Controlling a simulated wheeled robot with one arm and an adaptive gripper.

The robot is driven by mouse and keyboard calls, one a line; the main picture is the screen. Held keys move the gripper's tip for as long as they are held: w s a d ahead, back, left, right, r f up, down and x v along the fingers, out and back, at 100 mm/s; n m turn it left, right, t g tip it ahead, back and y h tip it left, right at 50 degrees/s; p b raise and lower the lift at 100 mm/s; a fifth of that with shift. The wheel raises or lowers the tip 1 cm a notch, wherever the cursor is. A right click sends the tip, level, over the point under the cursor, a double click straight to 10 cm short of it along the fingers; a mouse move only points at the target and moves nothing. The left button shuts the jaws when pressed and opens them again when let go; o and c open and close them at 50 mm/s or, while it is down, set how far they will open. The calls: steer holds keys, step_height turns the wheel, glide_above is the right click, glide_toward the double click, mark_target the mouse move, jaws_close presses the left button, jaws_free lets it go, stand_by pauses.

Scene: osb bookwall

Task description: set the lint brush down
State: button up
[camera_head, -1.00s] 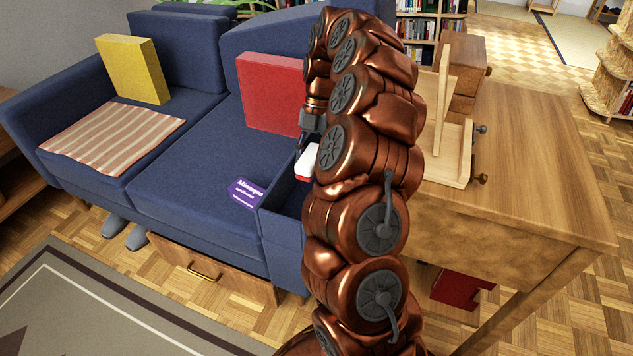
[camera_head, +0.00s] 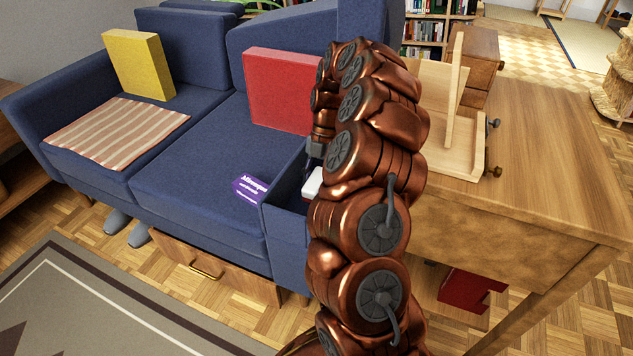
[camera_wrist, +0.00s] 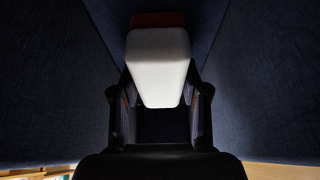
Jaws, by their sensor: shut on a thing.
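The lint brush (camera_wrist: 158,62) is a white block with a red part at its far end in the wrist view. My gripper (camera_wrist: 160,105) is shut on it, one finger on each side. In the head view a bit of the white brush (camera_head: 312,183) shows beside my copper arm, which hides most of it. The brush is at the narrow blue compartment (camera_head: 285,212) at the right end of the sofa. Dark blue fabric walls rise on both sides in the wrist view. I cannot tell whether the brush touches the bottom.
The blue sofa (camera_head: 200,165) holds a yellow cushion (camera_head: 138,64), a red cushion (camera_head: 279,88), a striped cloth (camera_head: 117,131) and a purple card (camera_head: 249,189). A wooden desk (camera_head: 540,170) with a wooden stand (camera_head: 455,130) is on the right. An open drawer (camera_head: 190,260) juts out below the sofa.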

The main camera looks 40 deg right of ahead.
steer(key=o, duration=1)
steer(key=shift+f, duration=0.1)
